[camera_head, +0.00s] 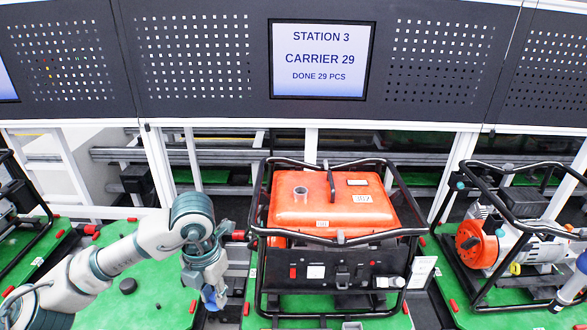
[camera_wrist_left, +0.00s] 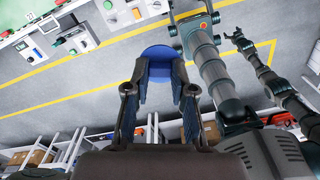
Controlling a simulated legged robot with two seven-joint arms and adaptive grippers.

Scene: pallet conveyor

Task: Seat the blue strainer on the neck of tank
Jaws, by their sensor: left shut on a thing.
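The blue strainer (camera_wrist_left: 160,54) shows as a rounded blue piece between the two fingertips in the left wrist view. My left gripper (camera_wrist_left: 160,75) is shut on it. In the head view my left gripper (camera_head: 212,292) points down, left of the generator and lower than its tank top. The strainer there is small and partly hidden by the fingers. The orange tank (camera_head: 340,208) sits in a black tube frame. Its neck (camera_head: 300,192) is a short upright grey ring at the left of the tank top, apart from the gripper.
A round black cap (camera_head: 128,285) lies on the green pallet (camera_head: 160,306) at left. The frame's black tubes (camera_head: 262,195) surround the tank. Another framed machine (camera_head: 485,240) stands at right. A sign screen (camera_head: 320,60) hangs behind. The space above the neck is clear.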

